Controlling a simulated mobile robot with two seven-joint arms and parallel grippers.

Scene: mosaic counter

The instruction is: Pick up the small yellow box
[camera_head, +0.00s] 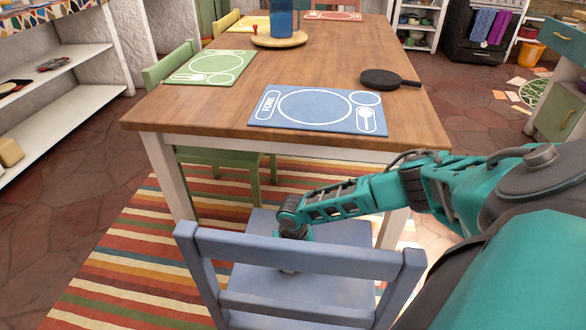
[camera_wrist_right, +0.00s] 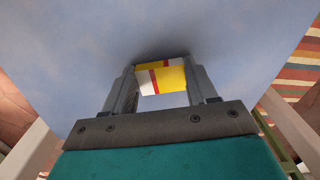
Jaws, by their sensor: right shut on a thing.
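The small yellow box (camera_wrist_right: 172,77), with red and white stripes, sits between the two fingers of my right gripper (camera_wrist_right: 162,82) in the right wrist view. The fingers are closed on its sides. In the head view my right gripper (camera_head: 289,266) points down at the seat of the blue chair (camera_head: 325,291), partly hidden by the chair's backrest. I cannot make out the box in the head view. Whether the box still touches the seat is hard to tell. My left gripper is out of view.
The chair's backrest (camera_head: 300,252) stands in front of my right gripper. The wooden table (camera_head: 240,112) is just beyond, with a blue placemat (camera_head: 262,118) and a dark pan (camera_head: 381,79) on it. A striped rug (camera_head: 120,262) lies below.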

